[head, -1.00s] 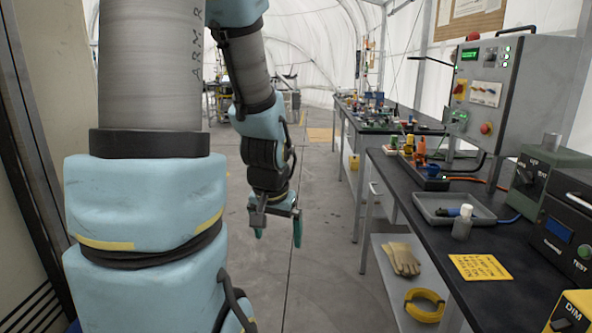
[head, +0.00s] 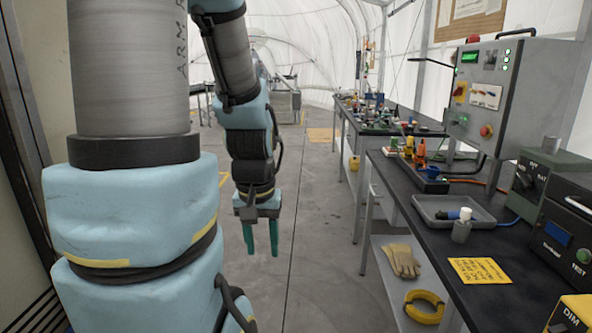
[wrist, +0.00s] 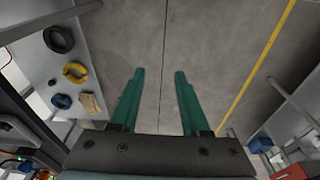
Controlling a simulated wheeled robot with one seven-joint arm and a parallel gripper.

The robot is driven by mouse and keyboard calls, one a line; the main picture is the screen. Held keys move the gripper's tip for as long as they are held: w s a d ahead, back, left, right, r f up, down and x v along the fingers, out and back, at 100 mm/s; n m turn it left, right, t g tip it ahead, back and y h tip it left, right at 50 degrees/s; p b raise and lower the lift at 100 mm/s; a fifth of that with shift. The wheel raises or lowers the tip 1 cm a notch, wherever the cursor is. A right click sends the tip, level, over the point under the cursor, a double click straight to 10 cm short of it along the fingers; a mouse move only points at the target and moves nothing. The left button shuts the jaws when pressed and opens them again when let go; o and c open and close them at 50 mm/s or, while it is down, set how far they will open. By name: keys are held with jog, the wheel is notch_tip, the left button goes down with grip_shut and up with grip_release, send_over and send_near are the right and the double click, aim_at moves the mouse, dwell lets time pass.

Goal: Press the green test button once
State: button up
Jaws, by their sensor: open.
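The green test button (head: 584,255) is on the front of a dark box (head: 562,235) at the right end of the bench in the head view, with the label TEST beneath it. My gripper (head: 261,246) hangs over the open floor, well to the left of the bench and far from the button. Its two green fingers point down, apart and empty. In the wrist view the fingers (wrist: 156,100) show bare floor between them. The button cannot be made out in the wrist view.
The black bench (head: 445,220) carries a grey tray (head: 430,207), a small bottle (head: 461,230) and a yellow card (head: 480,271). A grey control cabinet (head: 530,85) stands behind. Gloves (head: 402,261) and a yellow coil (head: 425,307) lie on the lower shelf. The floor between arm and bench is clear.

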grip_shut()
dwell(1.0)
